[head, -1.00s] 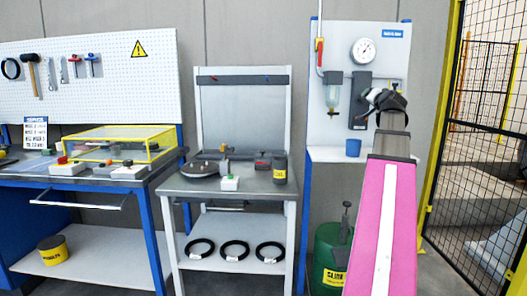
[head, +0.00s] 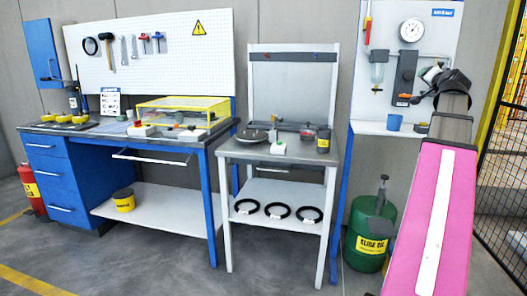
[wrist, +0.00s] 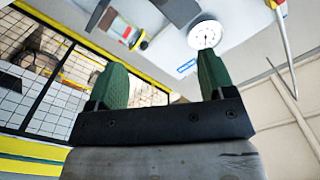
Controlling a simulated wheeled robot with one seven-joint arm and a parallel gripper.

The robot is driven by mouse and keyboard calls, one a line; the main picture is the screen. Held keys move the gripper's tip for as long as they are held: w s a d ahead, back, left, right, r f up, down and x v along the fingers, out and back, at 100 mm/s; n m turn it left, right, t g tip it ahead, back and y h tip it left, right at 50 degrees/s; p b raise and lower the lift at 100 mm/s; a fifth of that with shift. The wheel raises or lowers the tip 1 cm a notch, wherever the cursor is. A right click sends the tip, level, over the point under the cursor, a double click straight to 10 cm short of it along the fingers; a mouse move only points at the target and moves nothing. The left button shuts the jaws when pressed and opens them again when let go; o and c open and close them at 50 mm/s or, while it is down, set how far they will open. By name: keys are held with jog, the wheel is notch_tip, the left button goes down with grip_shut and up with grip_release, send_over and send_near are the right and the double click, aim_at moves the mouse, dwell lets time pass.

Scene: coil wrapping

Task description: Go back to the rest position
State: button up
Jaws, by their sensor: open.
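My gripper (wrist: 160,84) shows in the wrist view with two green fingers spread wide apart and nothing between them. In the head view my pink arm reaches up on the right side, and its dark end is in front of the wall panel (head: 384,62) with the gauge. The fingers cannot be made out clearly there. In the wrist view the white round gauge (wrist: 205,34) appears beyond the right finger, and the panel looks tilted.
A grey workstand (head: 240,152) with several small items stands in the middle, with black rings (head: 278,211) on its lower shelf. A blue workbench (head: 62,178) is at left. A green oil drum (head: 366,248) stands by my arm. Mesh fencing (head: 500,200) is at far right. The floor in front is clear.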

jog(key=w+a+f+n+g+y, duration=0.1)
jog(key=a+f+n+g+y, duration=0.15)
jog(key=a+f, duration=0.8)
jog(key=w+a+f+n+g+y, duration=0.1)
jog(key=w+a+f+g, duration=0.3)
jog(key=f, duration=1.1)
jog(key=s+a+f+n+g+y, duration=0.1)
jog(key=a+f+n+g+y, duration=0.1)
jog(key=a+f, duration=0.85)
jog(key=s+a+f+n+g, duration=0.1)
jog(key=s+a+f+g, duration=0.2)
jog(key=f, duration=0.7)
jog(key=s+a+f+n+g, duration=0.2)
jog(key=s+a+f+g, duration=0.1)
jog(key=s+a+f, duration=0.5)
jog(key=s+a+f+n+g+h, duration=0.1)
jog(key=s+a+f+g, duration=0.2)
jog(key=f, duration=1)
jog(key=s+a, duration=0.3)
jog(key=s, duration=0.2)
jog(key=shift+n, duration=0.25)
